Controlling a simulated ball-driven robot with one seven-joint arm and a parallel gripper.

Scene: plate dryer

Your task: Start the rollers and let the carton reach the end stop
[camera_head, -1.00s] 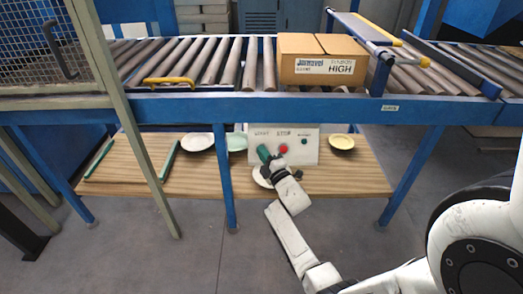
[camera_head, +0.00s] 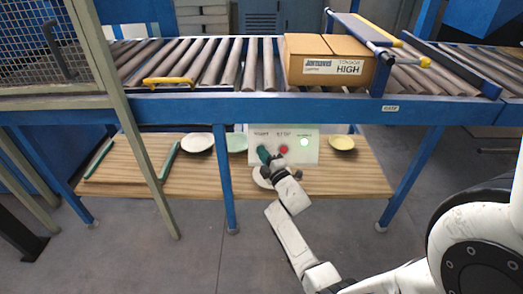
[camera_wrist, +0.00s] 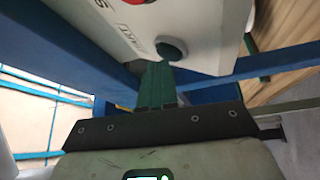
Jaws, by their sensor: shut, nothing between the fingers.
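The carton (camera_head: 310,70), brown with a white "HIGH" label, sits on the rollers (camera_head: 205,62). Its right side is right by the blue crossbar (camera_head: 358,28), perhaps the end stop; I cannot tell whether they touch. My gripper (camera_head: 264,153) is shut and empty at the panel's left. In the wrist view, its green fingertips (camera_wrist: 160,68) are at the dark green start button (camera_wrist: 172,50); contact is unclear.
A wooden shelf (camera_head: 340,180) under the conveyor carries shallow dishes, including a yellow one (camera_head: 342,142) and a white one (camera_head: 196,142). A blue conveyor leg (camera_head: 227,185) stands left of my gripper. A mesh guard (camera_head: 50,55) is at far left.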

